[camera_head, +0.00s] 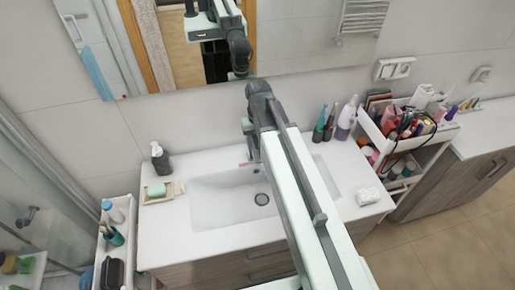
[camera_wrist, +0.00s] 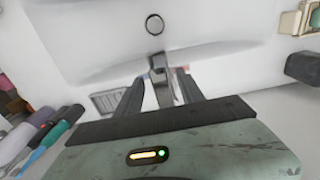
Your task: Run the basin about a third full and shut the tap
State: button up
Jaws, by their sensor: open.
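The white basin (camera_head: 225,203) is set in the countertop, and its dark round drain (camera_head: 262,199) shows plainly. I see no water in it. In the wrist view the basin (camera_wrist: 205,22) and drain (camera_wrist: 154,24) are at the top. The chrome tap (camera_wrist: 157,66) stands at the basin's back rim, between my gripper's (camera_wrist: 158,88) two open dark fingers. Whether either finger touches it I cannot tell. No water stream shows. In the head view my arm crosses the basin's right part and hides most of the tap and the fingertips.
A dark soap bottle (camera_head: 160,158) and a soap dish (camera_head: 160,192) stand left of the basin. Toothbrushes and bottles (camera_head: 344,120) stand at the back right, beside a crowded cart (camera_head: 408,150). A white patterned block (camera_head: 367,196) lies front right. A mirror (camera_head: 300,35) hangs behind.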

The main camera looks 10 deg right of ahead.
jog(key=shift+s+r, duration=0.15)
jog(key=shift+c, duration=0.6)
jog(key=shift+d, duration=0.1)
jog(key=c, duration=0.6)
grip_shut()
